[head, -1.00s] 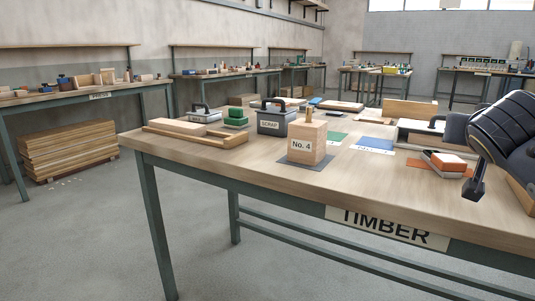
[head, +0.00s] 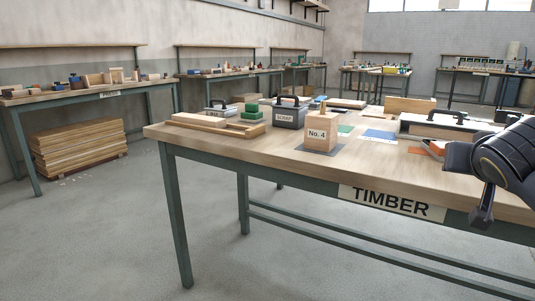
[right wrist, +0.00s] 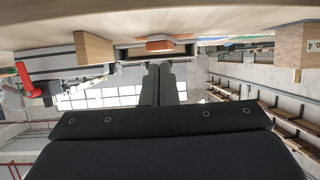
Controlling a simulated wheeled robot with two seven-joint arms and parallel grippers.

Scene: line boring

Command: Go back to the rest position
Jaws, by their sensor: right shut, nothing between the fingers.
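My right gripper (head: 482,218) hangs at the right of the head view, in front of the timber table (head: 240,152). It is shut and empty; its closed fingers (right wrist: 165,84) also show in the right wrist view. It touches nothing that I can see. My left gripper is in neither view. On the table, a wooden block marked No. 4 (head: 319,134) stands on a dark mat. My right arm partly hides the orange-topped item (head: 432,149) at the table's right.
A white box with a black handle (head: 445,126) is at the right. The floor (head: 90,245) at left front is clear.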

